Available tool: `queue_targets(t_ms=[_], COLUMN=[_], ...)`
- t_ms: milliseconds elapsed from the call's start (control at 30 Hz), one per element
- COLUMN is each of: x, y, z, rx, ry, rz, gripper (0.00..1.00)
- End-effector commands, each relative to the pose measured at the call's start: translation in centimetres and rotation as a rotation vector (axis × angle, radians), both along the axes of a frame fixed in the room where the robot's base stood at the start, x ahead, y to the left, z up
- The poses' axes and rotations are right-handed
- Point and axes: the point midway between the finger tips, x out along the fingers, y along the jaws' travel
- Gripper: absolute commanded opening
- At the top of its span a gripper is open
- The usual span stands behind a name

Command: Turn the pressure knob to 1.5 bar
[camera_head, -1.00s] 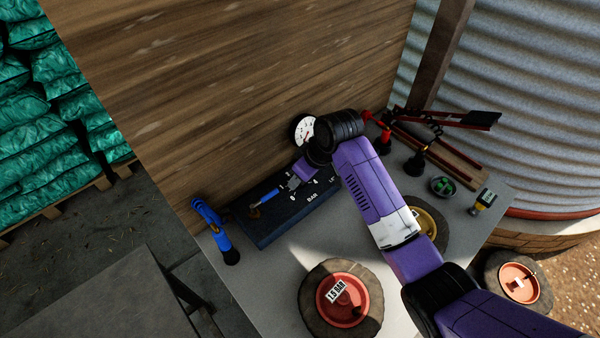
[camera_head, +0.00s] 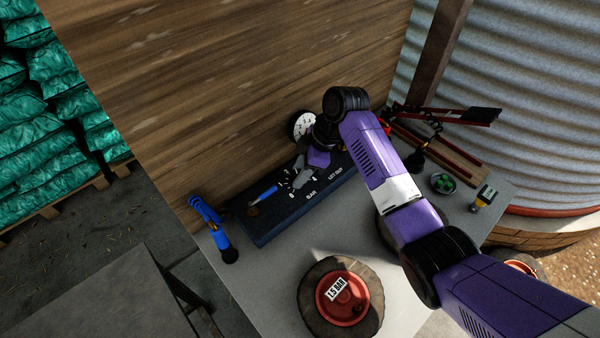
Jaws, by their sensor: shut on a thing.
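The dark blue control box (camera_head: 270,224) lies on the bench against the wooden wall. Its top has a dial scale with small numbers and the word BAR (camera_head: 311,194), with LET OUT printed further right. My gripper (camera_head: 298,181) is over this scale, pointing down and left. Its grey fingers are shut on the pressure knob, which they mostly hide, so its pointer setting is not readable. A white round gauge (camera_head: 300,124) stands behind the box, partly covered by my wrist; its reading is too small to tell.
A short blue handle (camera_head: 263,193) lies on the box's left part.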

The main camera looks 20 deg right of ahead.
Motion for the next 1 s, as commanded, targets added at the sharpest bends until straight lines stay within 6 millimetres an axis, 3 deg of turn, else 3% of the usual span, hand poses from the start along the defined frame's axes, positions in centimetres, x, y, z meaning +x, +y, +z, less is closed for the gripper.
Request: queue_targets(t_ms=[500,533,633,1000], x=[0.03,0.04,0.04,-0.02], y=[0.04,0.04,0.03,0.01], z=[0.05,0.05,0.05,0.07], rx=[0.000,0.000,0.000,-0.001], ry=[0.000,-0.001,-0.001,-0.001], rz=[0.022,0.021,0.020,-0.009], gripper=[0.00,0.41,0.61,0.61])
